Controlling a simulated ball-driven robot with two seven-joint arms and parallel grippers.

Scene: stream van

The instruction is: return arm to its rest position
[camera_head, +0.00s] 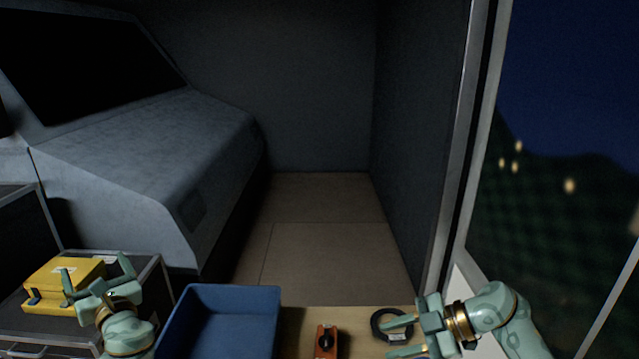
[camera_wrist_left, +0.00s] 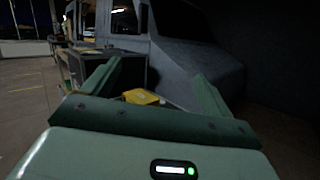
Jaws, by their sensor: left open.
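My left gripper (camera_head: 97,274) is open and empty at the lower left of the head view. It appears in front of a yellow box (camera_head: 50,274) that sits on a dark case. In the left wrist view, my left gripper's two fingers (camera_wrist_left: 155,82) stand wide apart with nothing between them. The yellow box (camera_wrist_left: 140,97) shows beyond them. My right gripper (camera_head: 391,337) is at the lower right with its fingers apart, close to a black ring (camera_head: 381,332) on the wooden surface. I cannot tell whether it touches the ring.
A blue open bin (camera_head: 262,298) stands between my grippers. A small orange device (camera_head: 326,342) lies on the wooden surface (camera_head: 298,325) right of it. The dark case (camera_head: 150,285) has metal edges. A grey slanted van body (camera_head: 150,160) stands behind; a window frame (camera_head: 462,170) is at right.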

